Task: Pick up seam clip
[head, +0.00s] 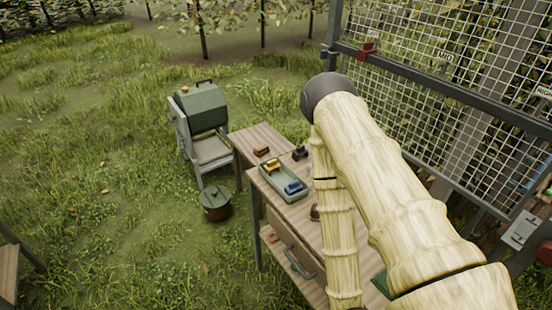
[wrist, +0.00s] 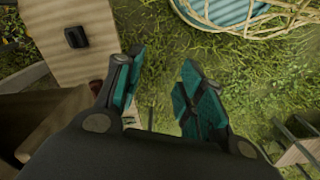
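My gripper (wrist: 162,62) shows in the wrist view with its two teal-padded fingers apart and nothing between them. Grass lies beyond the fingers. A small dark block-like clip (wrist: 76,37) sits on a wooden top at the upper left of the wrist view, apart from the gripper. In the head view a grey-green tray (head: 290,199) on the workbench holds a yellow clip-like piece (head: 271,166) and a blue one (head: 294,187). A dark piece (head: 300,153) sits behind the tray. I cannot tell which piece is the seam clip. My arm hides my gripper in the head view.
The wooden workbench (head: 305,215) has a side table (head: 254,137) with a brown piece (head: 261,150). A wire mesh panel (head: 400,90) with a red clamp (head: 367,50) stands at right. A basket (wrist: 245,12) lies upper right.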

